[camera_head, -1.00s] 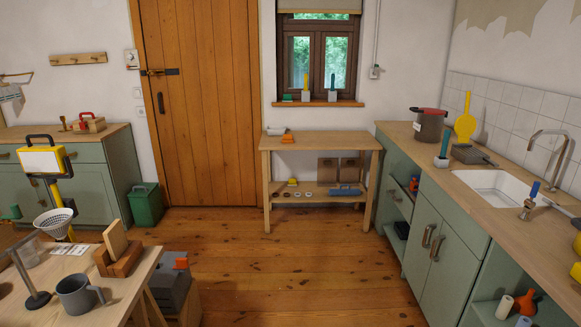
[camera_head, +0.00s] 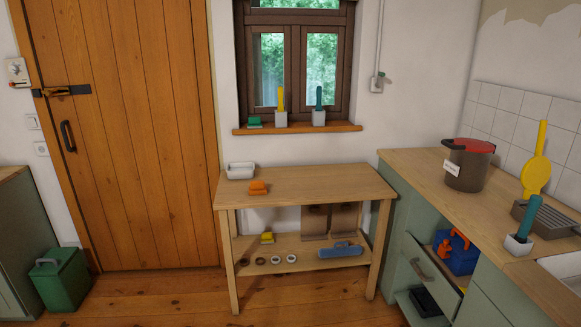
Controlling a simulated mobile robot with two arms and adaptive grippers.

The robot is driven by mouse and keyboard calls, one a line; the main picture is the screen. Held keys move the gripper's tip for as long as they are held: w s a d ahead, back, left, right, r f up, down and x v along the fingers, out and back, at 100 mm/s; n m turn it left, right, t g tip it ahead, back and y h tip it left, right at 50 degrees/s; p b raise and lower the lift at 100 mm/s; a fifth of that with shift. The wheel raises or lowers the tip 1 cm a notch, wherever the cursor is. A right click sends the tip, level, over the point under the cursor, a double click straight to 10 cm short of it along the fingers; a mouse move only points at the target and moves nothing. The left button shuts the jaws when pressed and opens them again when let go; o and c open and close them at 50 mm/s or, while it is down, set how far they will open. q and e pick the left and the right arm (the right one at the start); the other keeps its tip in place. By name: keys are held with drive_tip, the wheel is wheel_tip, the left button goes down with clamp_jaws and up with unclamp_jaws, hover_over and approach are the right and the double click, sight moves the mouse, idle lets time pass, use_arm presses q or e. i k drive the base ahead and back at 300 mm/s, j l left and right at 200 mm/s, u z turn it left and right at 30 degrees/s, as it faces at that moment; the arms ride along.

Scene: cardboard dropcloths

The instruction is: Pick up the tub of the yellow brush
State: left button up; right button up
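A small light-grey tub (camera_head: 281,119) stands on the windowsill, with a yellow brush (camera_head: 281,98) upright in it. To its right on the sill is a similar grey tub (camera_head: 319,117) holding a teal brush (camera_head: 319,97). Another pale tub (camera_head: 518,245) with a teal brush (camera_head: 534,217) stands on the right counter. Neither of my grippers is in view.
A wooden table (camera_head: 345,182) below the window holds a white tray (camera_head: 241,171) and an orange object (camera_head: 258,187). A green block (camera_head: 254,122) sits on the windowsill (camera_head: 345,127). The right counter (camera_head: 425,177) carries a pot (camera_head: 466,168). Floor is clear left of the table.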

sight(281, 118)
drive_tip(key=i+j+z, duration=0.3)
drive_tip(key=i+j, duration=1.05)
drive_tip(key=i+j+u, duration=0.1)
drive_tip(key=i+u, duration=0.25)
drive_tip(key=i, duration=0.5)
